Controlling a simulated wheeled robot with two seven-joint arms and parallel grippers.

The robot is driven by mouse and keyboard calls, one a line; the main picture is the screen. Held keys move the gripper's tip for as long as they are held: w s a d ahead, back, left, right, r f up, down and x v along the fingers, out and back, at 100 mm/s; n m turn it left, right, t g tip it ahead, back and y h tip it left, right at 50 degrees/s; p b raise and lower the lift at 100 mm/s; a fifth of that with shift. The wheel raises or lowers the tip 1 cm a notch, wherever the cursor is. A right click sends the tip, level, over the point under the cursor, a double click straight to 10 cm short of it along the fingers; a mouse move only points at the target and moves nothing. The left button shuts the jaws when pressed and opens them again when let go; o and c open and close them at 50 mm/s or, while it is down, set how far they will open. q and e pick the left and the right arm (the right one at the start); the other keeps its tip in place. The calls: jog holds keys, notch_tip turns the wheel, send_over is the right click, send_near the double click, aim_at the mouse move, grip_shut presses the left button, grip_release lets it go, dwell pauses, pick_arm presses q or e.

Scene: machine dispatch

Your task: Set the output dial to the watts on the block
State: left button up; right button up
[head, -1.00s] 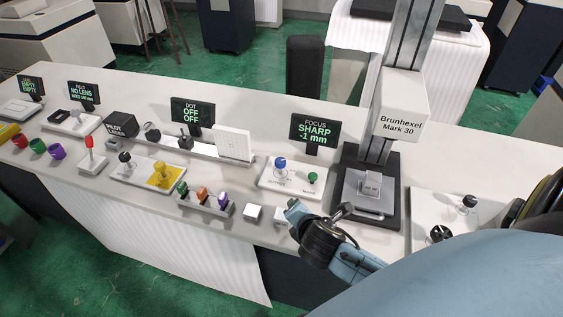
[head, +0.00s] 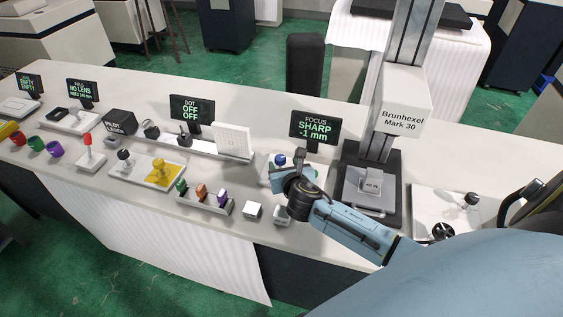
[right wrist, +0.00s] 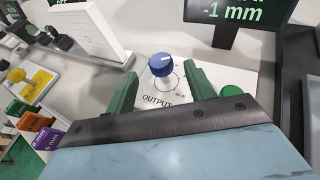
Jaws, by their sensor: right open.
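The output dial, a blue knob with a white pointer mark, stands on a white panel and shows in the head view (head: 280,159) and the right wrist view (right wrist: 162,64). The word OUTPUT is printed below it. My right gripper (head: 284,173) is over this panel. In the right wrist view its green fingers are open, one on each side of the dial, apart from it. The grey block (head: 372,184) sits on the bed of the Brunhexel Mark 30 machine (head: 402,105); its label is too small to read surely. My left gripper is not in view.
A green knob (right wrist: 232,90) is beside the dial on the same panel. The focus screen (head: 313,127) behind reads SHARP -1 mm. A rack with coloured pieces (head: 204,204) and a white cube (head: 253,210) are in front.

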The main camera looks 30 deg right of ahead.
aim_at(281, 159)
jog(key=shift+b+x, duration=0.4)
jog(key=shift+x, duration=1.75)
jog(key=shift+s, duration=0.1)
jog(key=c, duration=1)
